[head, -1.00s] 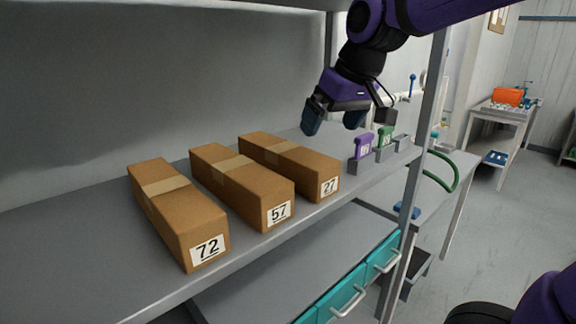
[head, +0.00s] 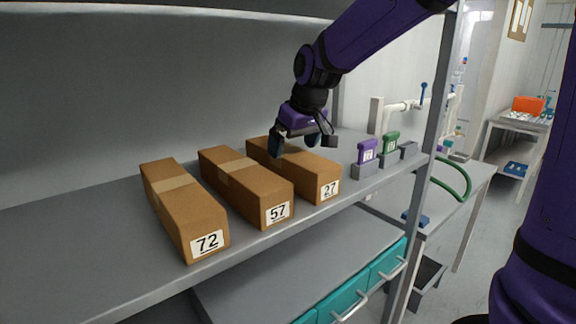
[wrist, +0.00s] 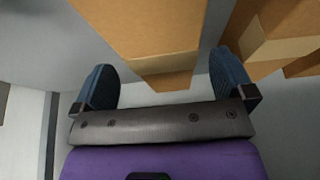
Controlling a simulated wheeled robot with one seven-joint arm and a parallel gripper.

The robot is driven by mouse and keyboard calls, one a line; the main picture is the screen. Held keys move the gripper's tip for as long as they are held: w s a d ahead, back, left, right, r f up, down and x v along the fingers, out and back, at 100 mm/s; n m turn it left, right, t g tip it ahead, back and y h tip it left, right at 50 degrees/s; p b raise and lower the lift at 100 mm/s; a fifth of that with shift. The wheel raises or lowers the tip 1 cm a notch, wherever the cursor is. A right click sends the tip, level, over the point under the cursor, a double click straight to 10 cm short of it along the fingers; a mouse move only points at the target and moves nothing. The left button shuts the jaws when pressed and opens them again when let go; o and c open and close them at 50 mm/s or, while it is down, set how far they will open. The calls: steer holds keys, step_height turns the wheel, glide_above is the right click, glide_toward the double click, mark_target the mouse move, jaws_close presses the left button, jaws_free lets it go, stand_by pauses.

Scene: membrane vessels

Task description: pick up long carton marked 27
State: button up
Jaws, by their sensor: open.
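The long brown carton marked 27 (head: 312,178) lies on the grey shelf, the rightmost of three cartons, its label facing front. My gripper (head: 294,146) is open and empty, pointing down over the far part of this carton. In the wrist view a carton, seemingly the one marked 27 (wrist: 145,35), lies between and beyond the two blue fingers (wrist: 164,84), closer to the right finger. No label shows there. I cannot tell whether the fingers have any contact with it. The gripper hides part of the carton's far end in the head view.
Cartons marked 57 (head: 245,188) and 72 (head: 184,213) lie to the left, with a narrow gap between 57 and 27. Purple (head: 367,152) and green (head: 391,142) items stand in grey holders at right. A shelf post (head: 432,120) stands beyond them. An upper shelf hangs overhead.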

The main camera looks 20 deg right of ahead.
mark_target(288, 150)
steer(key=x, duration=0.5)
steer(key=shift+w+a+r, duration=0.15)
steer(key=shift+w+a, duration=0.05)
steer(key=shift+w, duration=0.15)
steer(key=c, duration=1.1)
steer(key=shift+r, duration=0.1)
